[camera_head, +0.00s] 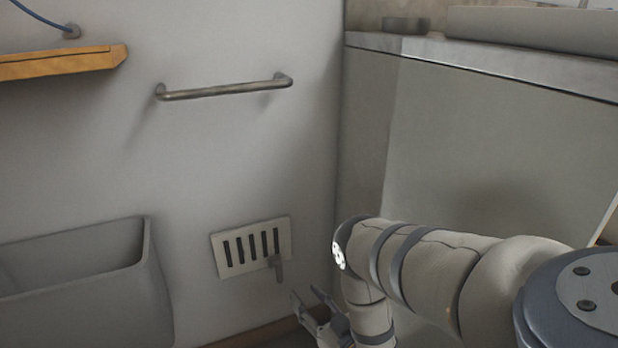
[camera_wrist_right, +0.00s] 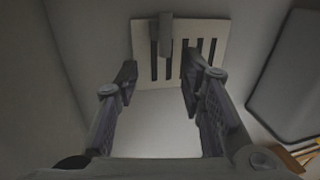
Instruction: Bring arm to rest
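My right arm comes in from the right in the head view, bent at the elbow, with its forearm hanging down. My right gripper (camera_head: 318,304) is low in the picture, in front of the wall and a little right of and below a slotted vent plate. In the right wrist view the gripper (camera_wrist_right: 158,72) has its two fingers apart with nothing between them. The vent plate (camera_wrist_right: 179,50) with its small grey lever (camera_wrist_right: 165,36) shows beyond the fingertips. My left gripper is not in view.
The vent plate (camera_head: 250,247) and its lever (camera_head: 278,268) are on the wall. A metal bar (camera_head: 225,90) and a wooden shelf (camera_head: 60,65) are higher up. A grey bin (camera_head: 90,295) stands lower left. A counter (camera_head: 480,62) runs behind my right arm.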

